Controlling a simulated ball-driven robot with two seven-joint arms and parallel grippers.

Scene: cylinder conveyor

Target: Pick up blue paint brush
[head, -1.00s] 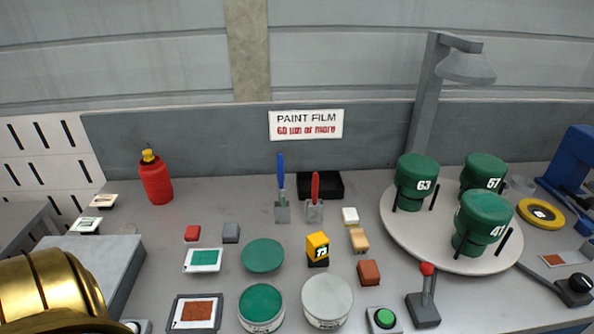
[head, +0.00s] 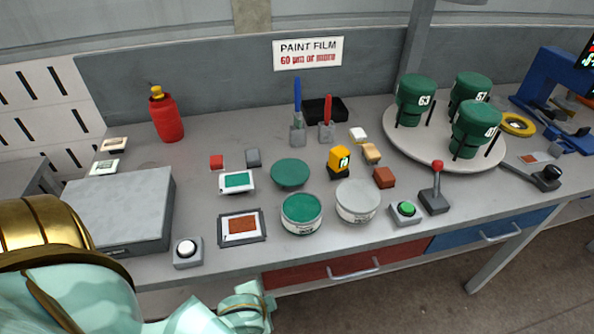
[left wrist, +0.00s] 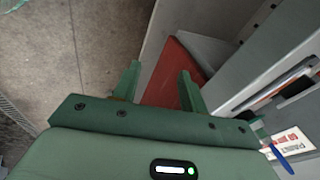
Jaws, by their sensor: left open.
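The blue paint brush (head: 298,97) is at the back of the table, in front of the grey back panel, its blue handle pointing up above a grey lower part. A red-handled brush (head: 328,112) is just to its right. A blue strip (left wrist: 283,158) beside the sign in the left wrist view looks like the blue handle. My left gripper (head: 254,303) is low in front of the table's front edge, well apart from the brush. Its two fingers (left wrist: 158,86) are spread with nothing between them. My right gripper is not in view.
Between are paint cans (head: 301,223), a framed sample (head: 218,239), a white button (head: 187,263) and small blocks (head: 384,182). A grey box (head: 150,258) is at left, a red bottle (head: 158,138) behind it. Below the tabletop is a red drawer (head: 310,277). A round stand (head: 388,147) holds green cups.

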